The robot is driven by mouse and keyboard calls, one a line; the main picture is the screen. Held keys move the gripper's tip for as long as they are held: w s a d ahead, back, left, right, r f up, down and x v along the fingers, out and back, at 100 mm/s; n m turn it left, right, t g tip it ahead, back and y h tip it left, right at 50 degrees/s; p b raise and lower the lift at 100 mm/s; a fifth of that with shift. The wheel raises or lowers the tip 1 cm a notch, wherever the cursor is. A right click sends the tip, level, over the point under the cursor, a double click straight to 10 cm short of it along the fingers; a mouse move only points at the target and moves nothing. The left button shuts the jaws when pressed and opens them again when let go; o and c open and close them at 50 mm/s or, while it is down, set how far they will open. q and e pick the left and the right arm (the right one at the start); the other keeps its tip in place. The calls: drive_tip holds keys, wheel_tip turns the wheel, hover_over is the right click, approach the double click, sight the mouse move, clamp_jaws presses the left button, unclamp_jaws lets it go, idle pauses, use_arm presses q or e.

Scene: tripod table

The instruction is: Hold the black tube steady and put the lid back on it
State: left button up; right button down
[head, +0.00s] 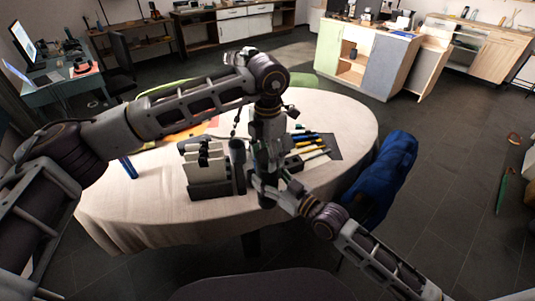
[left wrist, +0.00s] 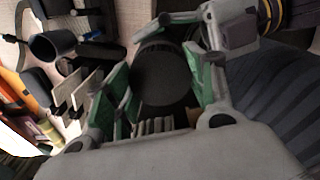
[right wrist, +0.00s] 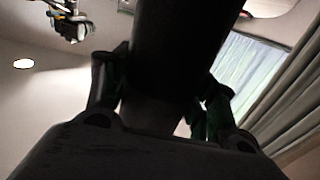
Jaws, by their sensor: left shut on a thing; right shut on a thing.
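The black tube (head: 267,201) is upright at the table's front edge, mostly hidden in the head view by my grippers. My right gripper (head: 264,184) is shut on it from the right; in the right wrist view the tube (right wrist: 180,45) rises dark between the fingers. My left gripper (head: 268,150) is just above, pointing down. In the left wrist view its green-padded fingers are shut on a round black piece (left wrist: 163,80), which looks like the lid. Whether the lid touches the tube's rim is hidden.
A desk organizer (head: 208,190) with upright cards and a dark cup (head: 237,152) stands close left of the grippers. Pens (head: 312,150) lie on a dark mat behind right. A blue chair (head: 385,170) stands right of the white-clothed table (head: 130,215), whose front left is clear.

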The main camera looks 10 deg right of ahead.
use_arm(q)
drive_tip(key=o, duration=1.2)
drive_tip(key=shift+r, duration=0.15)
drive_tip(key=shift+r, duration=5.85)
drive_tip(key=shift+w, duration=0.1)
